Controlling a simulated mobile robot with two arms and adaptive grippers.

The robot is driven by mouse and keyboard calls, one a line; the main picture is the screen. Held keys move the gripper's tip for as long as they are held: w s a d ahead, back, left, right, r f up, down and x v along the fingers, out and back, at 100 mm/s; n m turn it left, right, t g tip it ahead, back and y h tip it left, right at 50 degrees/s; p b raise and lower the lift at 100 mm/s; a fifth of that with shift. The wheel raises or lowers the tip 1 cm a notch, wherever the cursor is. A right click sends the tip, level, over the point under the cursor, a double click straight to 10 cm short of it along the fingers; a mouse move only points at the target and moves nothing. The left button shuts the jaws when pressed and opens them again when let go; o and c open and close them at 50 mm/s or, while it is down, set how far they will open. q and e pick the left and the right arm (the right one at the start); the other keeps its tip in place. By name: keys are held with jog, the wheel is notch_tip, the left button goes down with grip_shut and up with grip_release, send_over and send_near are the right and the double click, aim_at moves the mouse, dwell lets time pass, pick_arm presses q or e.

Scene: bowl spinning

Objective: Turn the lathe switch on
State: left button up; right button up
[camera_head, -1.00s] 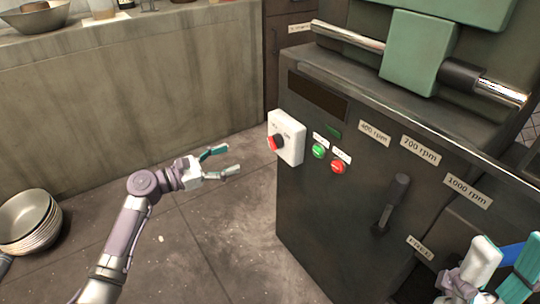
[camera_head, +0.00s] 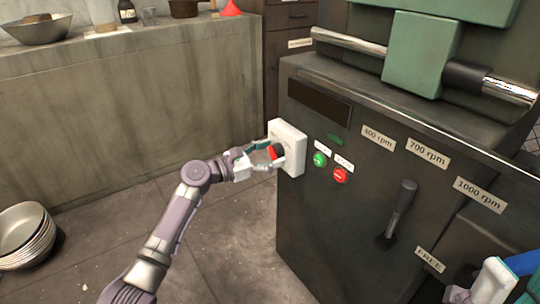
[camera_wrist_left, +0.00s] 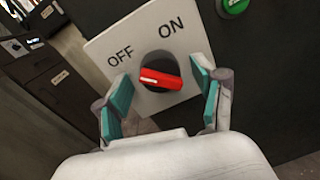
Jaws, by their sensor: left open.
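The lathe switch is a white plate (camera_head: 290,138) on the left corner of the dark lathe cabinet, with a red and black knob (camera_head: 274,151). In the left wrist view the red knob (camera_wrist_left: 160,79) lies below the OFF and ON labels, with its white mark at the left end, nearer the OFF side. My left gripper (camera_head: 274,154) is open, with its teal-padded fingers (camera_wrist_left: 165,98) on either side of the knob; I cannot tell whether they touch it. My right gripper (camera_head: 497,284) shows only in part at the bottom right, and its fingertips are cut off.
Green (camera_head: 320,159) and red (camera_head: 340,175) buttons sit right of the switch. A dark speed lever (camera_head: 400,210) stands on the cabinet front among rpm labels. Stacked bowls (camera_head: 25,232) lie on the floor at left. A counter (camera_head: 150,90) runs behind, with open floor before it.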

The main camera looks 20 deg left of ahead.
pick_arm(q)
jog(key=c, duration=1.1)
jog(key=shift+c, duration=0.2)
